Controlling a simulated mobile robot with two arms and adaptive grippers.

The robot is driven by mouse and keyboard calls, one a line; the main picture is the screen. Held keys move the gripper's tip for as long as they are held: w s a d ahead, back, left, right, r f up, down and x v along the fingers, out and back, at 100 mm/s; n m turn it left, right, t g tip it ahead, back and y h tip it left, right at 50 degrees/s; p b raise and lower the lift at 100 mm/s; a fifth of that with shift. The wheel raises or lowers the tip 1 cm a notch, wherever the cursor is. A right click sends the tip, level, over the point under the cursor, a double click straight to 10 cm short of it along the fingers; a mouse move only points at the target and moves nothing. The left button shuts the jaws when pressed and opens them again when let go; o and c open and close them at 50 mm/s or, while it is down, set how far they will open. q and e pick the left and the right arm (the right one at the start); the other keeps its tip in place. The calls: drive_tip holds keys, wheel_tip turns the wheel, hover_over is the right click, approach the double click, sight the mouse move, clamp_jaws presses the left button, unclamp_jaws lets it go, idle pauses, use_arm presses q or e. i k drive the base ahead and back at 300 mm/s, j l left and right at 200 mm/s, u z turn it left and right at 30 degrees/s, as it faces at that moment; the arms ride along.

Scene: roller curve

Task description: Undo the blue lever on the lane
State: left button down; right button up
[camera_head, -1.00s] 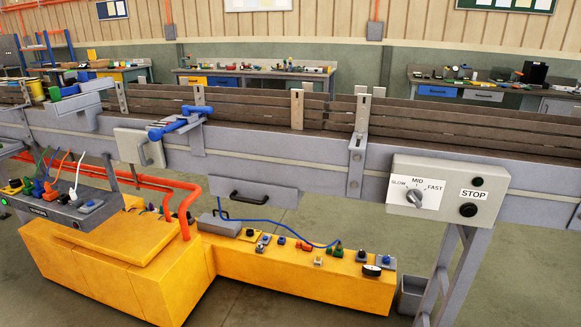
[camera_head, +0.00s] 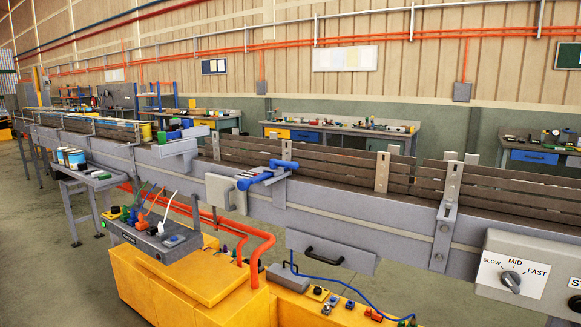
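The blue lever (camera_head: 262,176) is mounted on the near side rail of the lane, just right of the middle-left. It has a long bar lying along the rail, with a blue post rising at its right end on a grey bracket. The lane (camera_head: 330,207) is a long grey conveyor with brown slats, running from the far left to the near right. Whether the lever is fastened cannot be told from this view. Neither of my grippers is in view.
A speed dial box (camera_head: 525,272) sits on the lane's near right side. A yellow cabinet (camera_head: 170,275) and orange pipes (camera_head: 257,258) stand below the lane. A small grey table (camera_head: 88,178) with cans stands at left. Workbenches line the back wall.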

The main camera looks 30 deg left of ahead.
sight(274, 162)
drive_tip(key=i+j+z, duration=0.15)
drive_tip(key=j, duration=0.55)
drive_tip(key=j+z, duration=0.15)
drive_tip(key=j, duration=0.55)
